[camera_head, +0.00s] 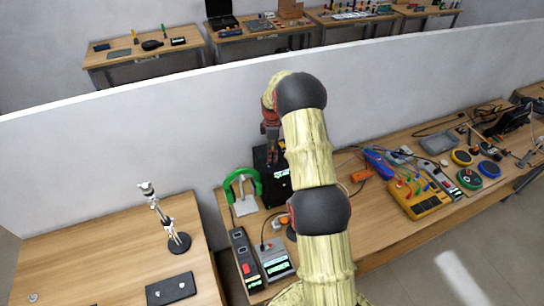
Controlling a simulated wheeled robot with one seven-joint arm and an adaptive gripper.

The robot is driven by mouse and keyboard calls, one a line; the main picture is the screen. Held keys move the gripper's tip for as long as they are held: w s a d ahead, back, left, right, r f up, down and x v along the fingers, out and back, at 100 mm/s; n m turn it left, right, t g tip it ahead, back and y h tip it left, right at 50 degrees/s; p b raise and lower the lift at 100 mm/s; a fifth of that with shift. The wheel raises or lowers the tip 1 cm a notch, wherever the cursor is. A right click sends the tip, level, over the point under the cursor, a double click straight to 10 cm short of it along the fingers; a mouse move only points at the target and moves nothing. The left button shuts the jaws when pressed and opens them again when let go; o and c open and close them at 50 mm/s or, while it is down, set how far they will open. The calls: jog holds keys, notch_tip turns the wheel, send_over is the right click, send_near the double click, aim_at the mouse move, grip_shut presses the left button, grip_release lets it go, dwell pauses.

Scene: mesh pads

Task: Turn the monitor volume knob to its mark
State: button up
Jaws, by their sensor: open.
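My arm rises through the middle of the view and bends over at the top. My gripper (273,152) hangs down from it, dark and small, above or in front of a black box (268,180) on the bench. The box has small light markings on its face and may be the monitor. My arm covers its right side. No volume knob or mark can be made out at this size. The gripper looks empty and its jaws are open. Whether it touches the box cannot be told.
A power strip (245,260) and a grey device (275,258) lie in front. A yellow device (418,197) with cables is to the right. A white partition (110,150) stands behind.

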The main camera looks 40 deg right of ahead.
jog(key=shift+f+p, duration=0.35)
jog(key=shift+f, duration=1.5)
jog(key=shift+c, duration=0.4)
grip_shut()
